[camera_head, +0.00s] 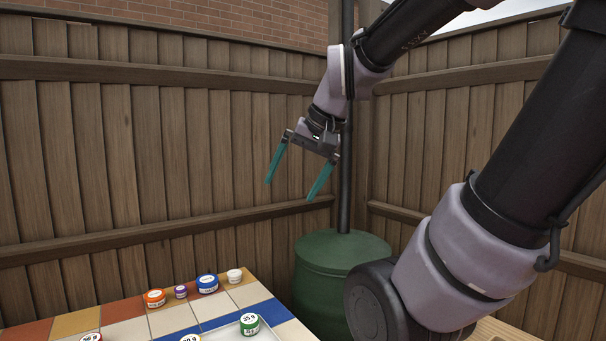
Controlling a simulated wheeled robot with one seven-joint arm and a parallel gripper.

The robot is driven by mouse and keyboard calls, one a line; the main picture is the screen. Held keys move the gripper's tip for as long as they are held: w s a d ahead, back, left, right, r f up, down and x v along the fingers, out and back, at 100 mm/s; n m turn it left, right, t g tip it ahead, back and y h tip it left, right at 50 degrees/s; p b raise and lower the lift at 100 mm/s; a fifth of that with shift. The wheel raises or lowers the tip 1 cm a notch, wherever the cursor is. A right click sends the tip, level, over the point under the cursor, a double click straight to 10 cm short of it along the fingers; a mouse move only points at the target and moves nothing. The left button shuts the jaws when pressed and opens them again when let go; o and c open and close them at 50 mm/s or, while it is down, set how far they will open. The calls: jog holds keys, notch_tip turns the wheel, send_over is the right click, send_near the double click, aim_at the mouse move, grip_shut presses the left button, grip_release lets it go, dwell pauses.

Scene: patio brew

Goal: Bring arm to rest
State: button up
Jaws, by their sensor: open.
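My gripper (289,190) hangs in the air in the upper middle of the head view, at the end of my raised arm. Its two teal fingers are spread wide apart and point down to the left. Nothing is between them. In the picture it is above and to the right of the tiled table (171,320), apart from everything.
A green barrel (325,262) with a dark pole stands before the wooden fence (150,150).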

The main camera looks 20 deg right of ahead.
jog(key=shift+s+d+r+t+h, duration=0.4)
jog(key=shift+s+d+r+t, duration=0.25)
jog(key=shift+s+r, duration=0.15)
